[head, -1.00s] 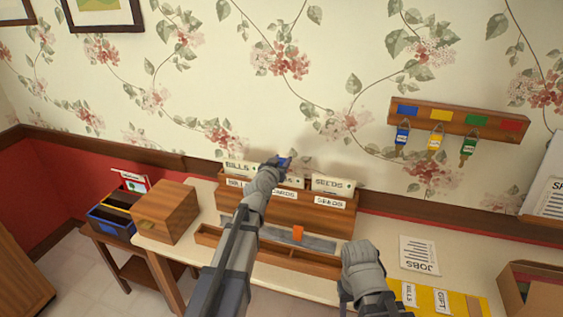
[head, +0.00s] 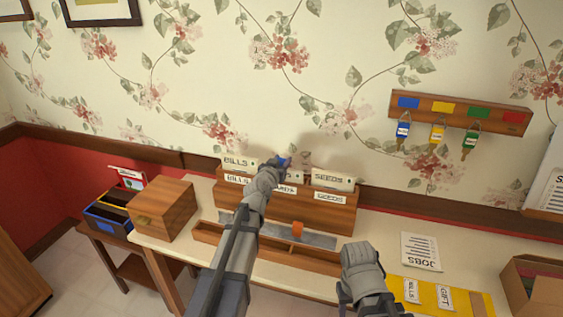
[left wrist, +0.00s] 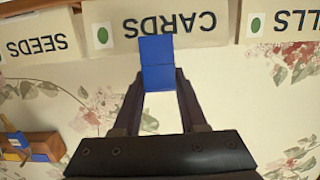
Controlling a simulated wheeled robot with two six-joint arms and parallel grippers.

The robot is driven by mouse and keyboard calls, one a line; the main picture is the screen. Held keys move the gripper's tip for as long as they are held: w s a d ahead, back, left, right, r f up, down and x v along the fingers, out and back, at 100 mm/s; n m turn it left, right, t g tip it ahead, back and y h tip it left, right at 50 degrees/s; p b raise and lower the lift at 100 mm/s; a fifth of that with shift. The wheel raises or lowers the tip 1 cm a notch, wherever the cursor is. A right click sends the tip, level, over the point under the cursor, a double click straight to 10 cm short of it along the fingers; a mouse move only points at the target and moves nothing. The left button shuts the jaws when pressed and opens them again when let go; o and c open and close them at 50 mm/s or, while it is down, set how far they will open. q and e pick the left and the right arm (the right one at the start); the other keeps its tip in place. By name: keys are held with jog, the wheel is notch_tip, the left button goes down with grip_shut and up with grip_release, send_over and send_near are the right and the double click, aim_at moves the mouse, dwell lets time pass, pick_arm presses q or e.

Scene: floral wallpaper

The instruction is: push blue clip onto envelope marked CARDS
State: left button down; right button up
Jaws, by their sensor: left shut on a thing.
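The envelope marked CARDS (left wrist: 205,35) is upside down in the left wrist view. The clip overlaps that envelope's edge, just below the lettering in the picture; I cannot tell how firmly it sits there. In the head view my left gripper (head: 277,166) is over the middle of the wooden sorter (head: 310,211) and hides most of this envelope. My right arm is low at the right; its fingers are not clear.
The BILLS envelope (head: 236,163) and the SEEDS envelope (head: 331,179) stand on either side. A key rack (head: 460,113) hangs on the wall. A wooden box (head: 163,208) stands at left, a JOBS sheet (head: 421,252) at right.

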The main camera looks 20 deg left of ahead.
pick_arm(q)
jog(key=shift+f+b, duration=0.35)
dwell(0.4)
dwell(0.4)
grip_release()
dwell(0.5)
jog(key=shift+s, duration=0.1)
jog(key=shift+s+a+r+p, duration=0.1)
jog(key=shift+s+r+p, duration=0.15)
jog(key=shift+s, duration=0.85)
jog(key=shift+s+d+r+p, duration=0.1)
jog(key=shift+s+r+p, duration=0.1)
jog(key=shift+s, duration=0.9)
jog(key=shift+s+a+r+p, duration=0.1)
jog(key=shift+s+r+p, duration=0.15)
jog(key=shift+s, duration=0.85)
